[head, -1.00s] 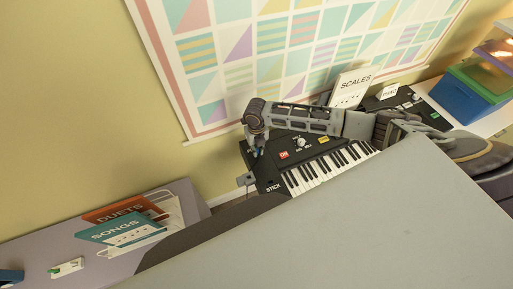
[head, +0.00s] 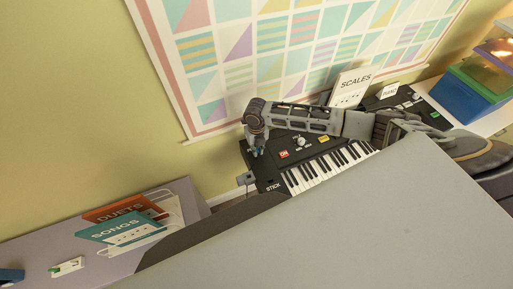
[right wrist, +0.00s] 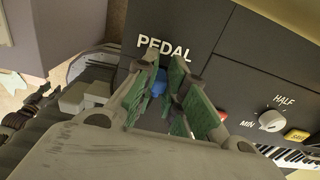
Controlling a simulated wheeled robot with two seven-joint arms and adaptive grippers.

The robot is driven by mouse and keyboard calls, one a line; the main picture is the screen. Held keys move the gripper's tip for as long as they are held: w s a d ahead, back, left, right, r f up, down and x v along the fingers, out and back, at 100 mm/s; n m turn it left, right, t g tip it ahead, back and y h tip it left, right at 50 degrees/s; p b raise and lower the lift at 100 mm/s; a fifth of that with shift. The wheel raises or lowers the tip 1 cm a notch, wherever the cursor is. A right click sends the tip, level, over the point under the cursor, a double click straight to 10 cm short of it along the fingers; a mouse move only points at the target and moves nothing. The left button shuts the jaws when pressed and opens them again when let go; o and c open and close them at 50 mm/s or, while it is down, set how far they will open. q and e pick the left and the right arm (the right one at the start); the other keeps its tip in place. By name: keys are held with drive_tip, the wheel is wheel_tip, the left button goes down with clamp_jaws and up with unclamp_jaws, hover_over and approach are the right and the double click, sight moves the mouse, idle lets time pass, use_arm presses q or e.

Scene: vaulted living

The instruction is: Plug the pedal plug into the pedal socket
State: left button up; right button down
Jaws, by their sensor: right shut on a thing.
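My right gripper (head: 257,150) reaches down over the left end of the black keyboard (head: 275,180). In the right wrist view its green-padded fingers (right wrist: 160,95) are shut on the blue pedal plug (right wrist: 159,84), just below the white PEDAL label on the keyboard's panel. The pedal socket is hidden behind the fingers and the plug, so I cannot tell whether the plug is in it or only in front of it. My left gripper is not in view.
A SCALES card (head: 353,87) stands behind the keyboard, and blue and green bins (head: 470,92) stand at the far right. DUETS (head: 120,208) and SONGS (head: 115,229) books lie on the purple-grey surface (head: 60,236) at left. A large grey surface fills the lower right.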

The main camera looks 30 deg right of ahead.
drive_tip(key=shift+f, duration=0.3)
idle(0.5)
drive_tip(key=c, duration=1.4)
unclamp_jaws()
drive_tip(key=shift+r, duration=6)
drive_tip(key=shift+a, duration=0.1)
